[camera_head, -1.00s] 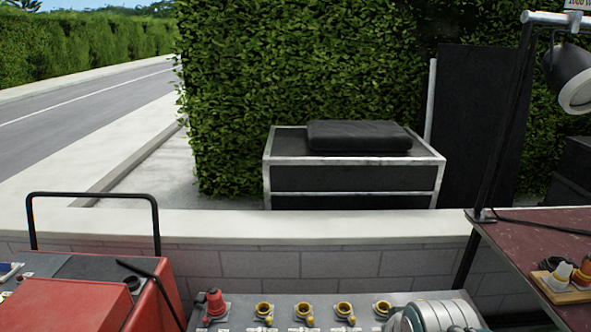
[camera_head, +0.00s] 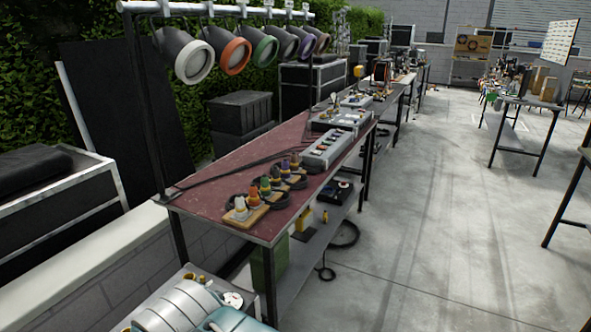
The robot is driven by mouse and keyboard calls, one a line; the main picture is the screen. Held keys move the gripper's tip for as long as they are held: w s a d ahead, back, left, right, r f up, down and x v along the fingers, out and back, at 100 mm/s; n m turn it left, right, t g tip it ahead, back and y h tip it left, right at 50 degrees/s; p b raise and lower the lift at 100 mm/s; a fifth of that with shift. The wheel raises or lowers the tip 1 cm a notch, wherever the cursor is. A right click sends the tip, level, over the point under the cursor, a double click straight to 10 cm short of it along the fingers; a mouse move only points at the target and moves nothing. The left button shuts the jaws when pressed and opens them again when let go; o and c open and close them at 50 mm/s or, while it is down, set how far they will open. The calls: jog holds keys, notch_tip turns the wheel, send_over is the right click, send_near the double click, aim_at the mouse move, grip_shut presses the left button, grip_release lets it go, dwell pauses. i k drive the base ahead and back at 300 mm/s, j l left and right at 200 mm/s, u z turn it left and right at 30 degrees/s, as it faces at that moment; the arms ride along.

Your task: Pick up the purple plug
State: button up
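A row of coloured plugs stands upright on small wooden bases near the front edge of the dark red table (camera_head: 215,185). The purple plug (camera_head: 285,167) appears to be the small purple one towards the far end of the row, but it is too small to be sure. Nearer are a white plug (camera_head: 240,205), an orange plug (camera_head: 253,194) and a green plug (camera_head: 265,187). My gripper is not in view.
A rail of lamps with coloured rims (camera_head: 236,56) hangs over the table's back edge. A grey socket box (camera_head: 328,150) lies behind the plugs. Tables continue into the distance. The concrete floor (camera_head: 430,220) to the right is clear. A low wall (camera_head: 90,265) runs at left.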

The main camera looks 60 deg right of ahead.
aim_at(284, 165)
jog(key=z, duration=1.75)
jog(key=u, duration=1.9)
jog(key=z, duration=1.85)
jog(key=i+l+u, duration=0.1)
jog(key=u, duration=0.3)
jog(key=i+l+u, duration=0.1)
jog(key=u, duration=0.3)
jog(key=i+l+u, duration=0.1)
jog(key=u, duration=0.3)
jog(key=l+u, duration=0.25)
jog(key=u, duration=0.15)
